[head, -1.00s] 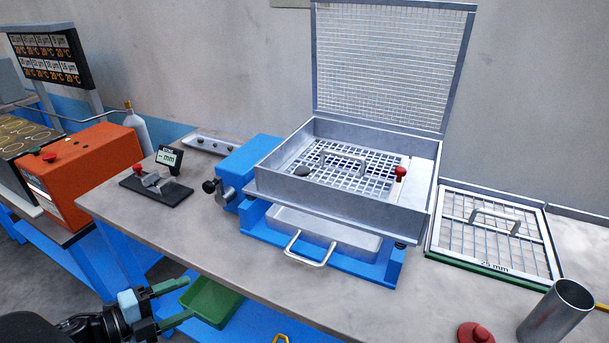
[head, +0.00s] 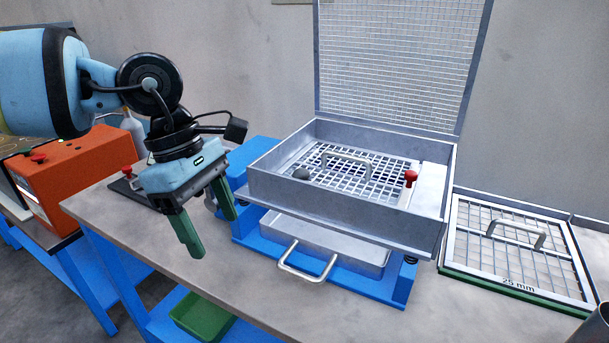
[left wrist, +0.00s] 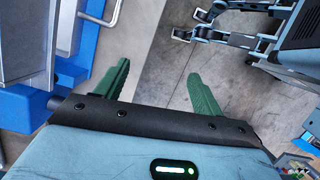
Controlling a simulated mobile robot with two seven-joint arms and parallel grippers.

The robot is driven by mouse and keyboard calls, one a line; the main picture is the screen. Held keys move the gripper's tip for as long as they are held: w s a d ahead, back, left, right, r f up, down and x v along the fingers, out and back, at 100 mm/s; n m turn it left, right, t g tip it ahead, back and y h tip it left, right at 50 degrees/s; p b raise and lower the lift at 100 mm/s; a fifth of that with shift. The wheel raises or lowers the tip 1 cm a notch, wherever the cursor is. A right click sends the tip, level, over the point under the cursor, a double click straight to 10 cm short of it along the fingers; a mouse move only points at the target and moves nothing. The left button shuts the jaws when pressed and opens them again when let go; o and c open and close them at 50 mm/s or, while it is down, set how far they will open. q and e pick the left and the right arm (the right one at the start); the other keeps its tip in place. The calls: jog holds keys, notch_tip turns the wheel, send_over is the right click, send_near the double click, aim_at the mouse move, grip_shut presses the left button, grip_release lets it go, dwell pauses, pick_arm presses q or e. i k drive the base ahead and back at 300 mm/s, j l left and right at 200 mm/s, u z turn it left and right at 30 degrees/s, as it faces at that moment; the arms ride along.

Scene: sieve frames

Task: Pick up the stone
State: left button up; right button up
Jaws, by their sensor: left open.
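The stone (head: 302,173) is a small dark grey lump in the head view. It lies on the sieve grid (head: 350,183) inside the open metal box (head: 330,207), near the left end of the grid's handle. My left gripper (head: 212,232) is open and empty, with green fingers pointing down. It hangs to the left of the box, apart from the stone. In the left wrist view the gripper (left wrist: 155,88) shows its two green fingers spread, with nothing between them. The stone is not seen there. My right gripper is in neither view now.
The box's mesh lid (head: 400,60) stands raised at the back. A red knob (head: 410,178) sits at the grid's right. A metal drawer (head: 325,240) is below. A second sieve frame (head: 515,245) lies at right. The bench (head: 150,235) is clear front left.

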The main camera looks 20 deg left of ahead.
aim_at(302, 173)
jog(key=i, duration=0.95)
